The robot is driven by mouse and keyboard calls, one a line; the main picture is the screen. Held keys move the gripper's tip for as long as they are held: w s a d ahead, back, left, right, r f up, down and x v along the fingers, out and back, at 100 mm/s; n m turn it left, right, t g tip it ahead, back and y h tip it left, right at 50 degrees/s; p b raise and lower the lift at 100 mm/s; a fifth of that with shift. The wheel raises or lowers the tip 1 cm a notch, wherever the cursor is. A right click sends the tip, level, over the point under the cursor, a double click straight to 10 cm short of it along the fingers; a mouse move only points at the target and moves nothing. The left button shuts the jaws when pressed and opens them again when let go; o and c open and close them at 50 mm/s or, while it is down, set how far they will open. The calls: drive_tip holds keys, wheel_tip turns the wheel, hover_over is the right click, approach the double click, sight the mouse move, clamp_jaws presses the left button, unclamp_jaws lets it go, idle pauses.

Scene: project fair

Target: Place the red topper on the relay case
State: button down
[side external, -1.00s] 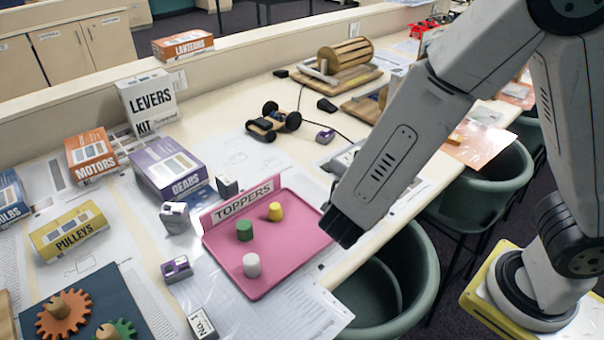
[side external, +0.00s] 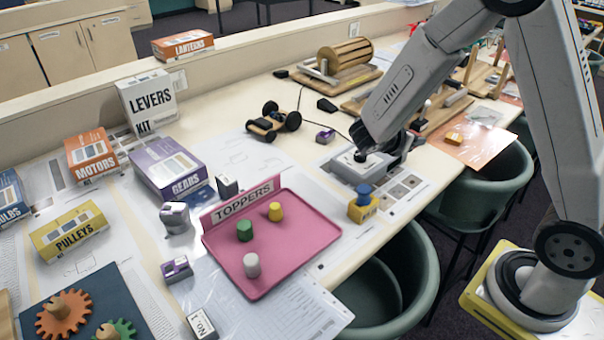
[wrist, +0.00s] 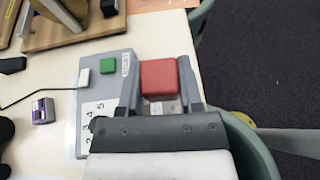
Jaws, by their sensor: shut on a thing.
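My gripper (side external: 372,150) is over the grey relay case (side external: 340,169) on the table, right of the pink toppers tray. In the wrist view my gripper (wrist: 158,66) is shut on the red topper (wrist: 159,80), a block with one finger on each side. Below and left of it lies a grey case (wrist: 88,70) with a green square, a white square and a numbered white label. The fingers hide the topper in the side view. Whether the topper touches the case I cannot tell.
The pink tray (side external: 318,241) holds green (side external: 244,231), yellow (side external: 276,212) and white (side external: 252,265) toppers. A yellow block with a blue knob (side external: 363,204) stands close to the case at the table's front edge. A wheeled cart (side external: 272,122) is behind, and a green chair (side external: 400,285) is in front.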

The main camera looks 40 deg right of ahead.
drive_tip(key=s+d+m+g, duration=0.2)
drive_tip(key=s+d, duration=0.2)
drive_tip(key=d, duration=0.7)
drive_tip(key=s+d+r+m+g, duration=0.1)
drive_tip(key=s+d, duration=0.3)
drive_tip(key=d, duration=0.7)
drive_tip(key=shift+s+r+m+g+y, duration=0.25)
drive_tip(key=shift+s+m+g+y, duration=0.15)
drive_tip(key=shift+g, duration=0.3)
drive_tip(key=shift+w+d, duration=0.1)
drive_tip(key=shift+w, duration=0.05)
hover_over(455, 137)
drive_tip(key=f, duration=0.8)
drive_tip(key=shift+s+a+f, duration=0.2)
drive_tip(key=shift+s+a, duration=0.15)
drive_tip(key=shift+a, duration=0.05)
drive_tip(key=shift+w+d+f, duration=0.3)
drive_tip(key=shift+f, duration=0.15)
drive_tip(key=shift+f, duration=0.1)
